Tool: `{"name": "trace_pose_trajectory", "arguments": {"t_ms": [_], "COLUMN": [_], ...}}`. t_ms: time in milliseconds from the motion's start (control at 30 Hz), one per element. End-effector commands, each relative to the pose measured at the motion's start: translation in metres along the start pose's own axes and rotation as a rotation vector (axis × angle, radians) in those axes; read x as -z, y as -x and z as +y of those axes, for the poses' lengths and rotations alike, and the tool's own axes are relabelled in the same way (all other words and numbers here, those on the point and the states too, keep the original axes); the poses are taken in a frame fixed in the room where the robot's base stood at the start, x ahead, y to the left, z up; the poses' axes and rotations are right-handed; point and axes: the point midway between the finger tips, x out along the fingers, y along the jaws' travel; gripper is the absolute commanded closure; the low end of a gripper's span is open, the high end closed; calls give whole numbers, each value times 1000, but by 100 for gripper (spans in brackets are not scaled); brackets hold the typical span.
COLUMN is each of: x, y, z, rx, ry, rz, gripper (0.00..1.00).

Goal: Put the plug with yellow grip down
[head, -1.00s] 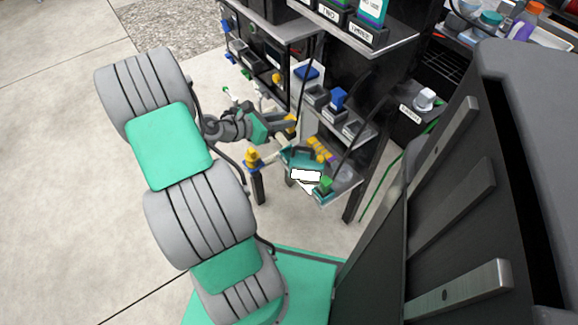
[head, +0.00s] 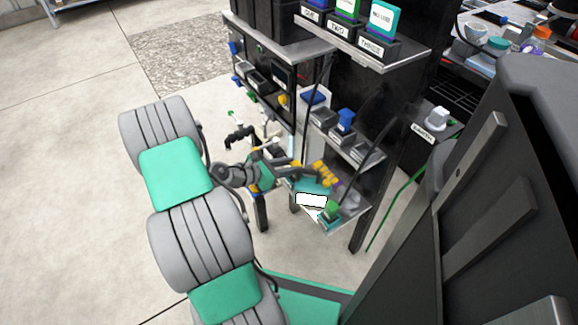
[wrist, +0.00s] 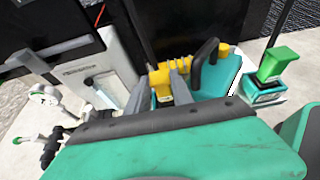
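The plug with yellow grip (wrist: 160,82) shows between the two grey fingers of my gripper (wrist: 163,92) in the wrist view, and the fingers appear closed on it. In the head view my gripper (head: 298,170) is over the low shelf at the rack's front, beside yellow pieces (head: 326,174). A second yellow ribbed piece (wrist: 180,63) lies just beyond the fingertips in the wrist view. The plug's lower end is hidden, so I cannot tell whether it touches anything.
A green-topped block (wrist: 276,62) stands further right. A white panel (wrist: 92,72) is on the left.

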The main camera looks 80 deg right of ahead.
Motion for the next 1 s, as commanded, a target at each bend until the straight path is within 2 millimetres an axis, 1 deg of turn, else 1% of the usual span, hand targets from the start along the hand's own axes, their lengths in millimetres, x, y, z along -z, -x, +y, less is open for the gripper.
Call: {"name": "trace_pose_trajectory", "arguments": {"t_ms": [267, 367, 467, 700, 800, 900, 1000], "x": [-1, -5, -7, -8, -6, -5, -4], "y": [0, 6, 25, 88, 107, 118, 122], "z": [0, 1, 2, 2, 1, 1, 0], "rx": [-1, -3, -6, -7, -4, -2, 0], "ry": [0, 0, 2, 2, 2, 0, -1], "rz": [0, 0, 0, 0, 0, -1, 0], "gripper": [68, 68, 68, 68, 68, 68, 68]}}
